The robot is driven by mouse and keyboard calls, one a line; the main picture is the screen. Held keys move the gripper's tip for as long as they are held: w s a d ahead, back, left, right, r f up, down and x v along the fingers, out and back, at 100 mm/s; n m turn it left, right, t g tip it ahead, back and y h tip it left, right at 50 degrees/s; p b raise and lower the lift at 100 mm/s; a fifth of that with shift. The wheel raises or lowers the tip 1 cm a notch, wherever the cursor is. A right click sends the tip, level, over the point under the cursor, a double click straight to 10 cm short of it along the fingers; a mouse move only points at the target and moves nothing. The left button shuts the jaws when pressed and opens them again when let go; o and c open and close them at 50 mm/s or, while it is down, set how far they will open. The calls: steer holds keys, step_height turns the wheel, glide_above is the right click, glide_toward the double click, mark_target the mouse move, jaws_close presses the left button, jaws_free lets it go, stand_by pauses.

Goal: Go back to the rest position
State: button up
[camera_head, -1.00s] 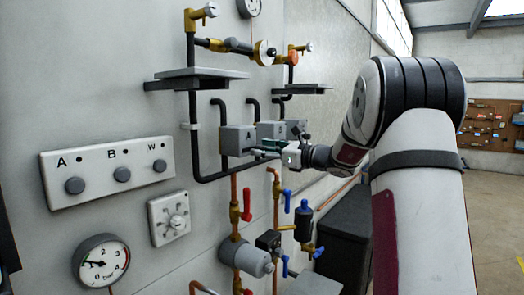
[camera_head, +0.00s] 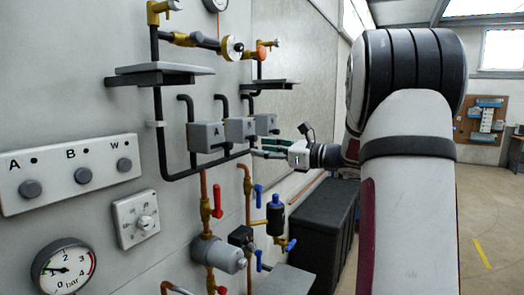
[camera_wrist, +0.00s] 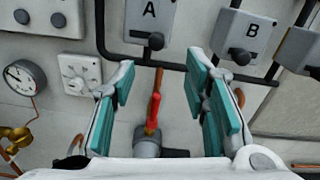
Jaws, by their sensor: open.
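My gripper (camera_head: 268,152) is in front of the wall, to the right of the grey valve boxes in the head view. In the wrist view my gripper (camera_wrist: 165,105) has its two teal-padded fingers wide apart with nothing between them. Box A (camera_head: 205,137) and box B (camera_head: 239,129) sit on the black pipe; in the wrist view box A (camera_wrist: 148,20) and box B (camera_wrist: 243,42) show beyond the fingers. A red lever (camera_wrist: 154,112) shows between the fingers, further off by the wall.
A panel with A, B, W knobs (camera_head: 68,172), a dial box (camera_head: 136,218) and a pressure gauge (camera_head: 64,269) are on the wall at left. Two grey shelves stick out above the boxes. A dark chest (camera_head: 312,235) stands by the wall. Open floor (camera_head: 490,215) lies at right.

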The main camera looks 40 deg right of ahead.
steer(key=s+a+f+n+g+y, duration=0.1)
steer(key=s+a+f+n+g, duration=0.2)
steer(key=a, duration=0.6)
steer(key=s+a+n+g, duration=0.3)
steer(key=a+n, duration=0.3)
steer(key=a, duration=0.3)
steer(key=s+a+f+n+g+y, duration=0.1)
steer(key=s+a+f+n+g, duration=0.2)
steer(key=a, duration=0.5)
steer(key=s+a+f+n+g+h, duration=0.1)
steer(key=s+a+f+n+h, duration=0.1)
steer(key=s+n, duration=0.6)
steer(key=s+a+f+n+g+h+b, duration=0.1)
steer(key=s+f+n+h, duration=0.4)
steer(key=s+n, duration=0.4)
steer(key=shift+s+a+n+h, duration=0.2)
steer(key=shift+a+n+h, duration=0.25)
steer(key=shift+h, duration=0.25)
steer(key=shift+d+r, duration=0.1)
steer(key=shift+d, duration=0.05)
